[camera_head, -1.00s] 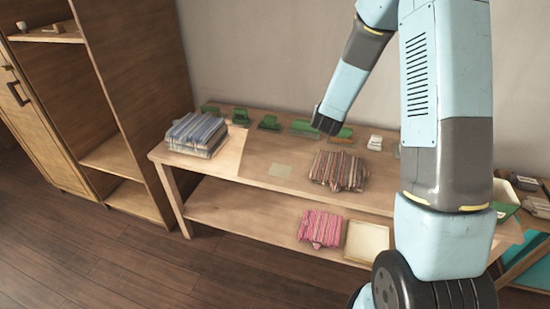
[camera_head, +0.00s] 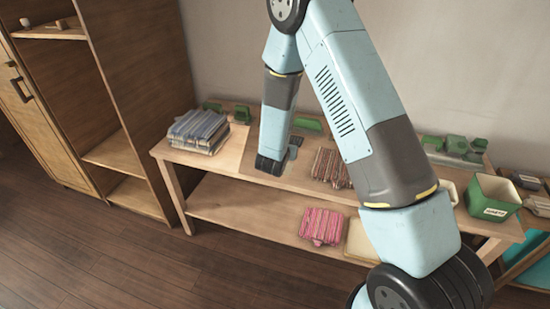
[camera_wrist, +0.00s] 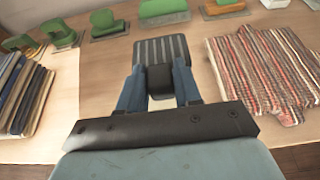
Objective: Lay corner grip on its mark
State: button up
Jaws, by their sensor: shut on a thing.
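The corner grip (camera_wrist: 161,48) is a dark grey ribbed plate with a black block on it. My gripper (camera_wrist: 159,88) is shut on the block, one finger at each side. In the head view my gripper (camera_head: 270,165) is low over the table's front middle, between the striped rug stacks. The plate looks flat and close to the tabletop; I cannot tell whether it touches. The pale square mark seen earlier in this area is hidden behind my gripper and the grip.
A blue-grey rug stack (camera_head: 198,131) is left and a red-brown stack (camera_head: 330,167) right. Green pieces (camera_head: 307,124) stand along the back. A green bin (camera_head: 492,200) is at the right. A pink stack (camera_head: 321,226) lies on the lower shelf beside a pale tray (camera_head: 366,243).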

send_over(277, 178)
notch_tip(277, 178, down, 3)
jog(key=shift+w+f, duration=0.1)
jog(key=shift+f, duration=3.35)
jog(key=shift+f, duration=0.5)
jog(key=o, duration=1.1)
jog(key=v, duration=1.4)
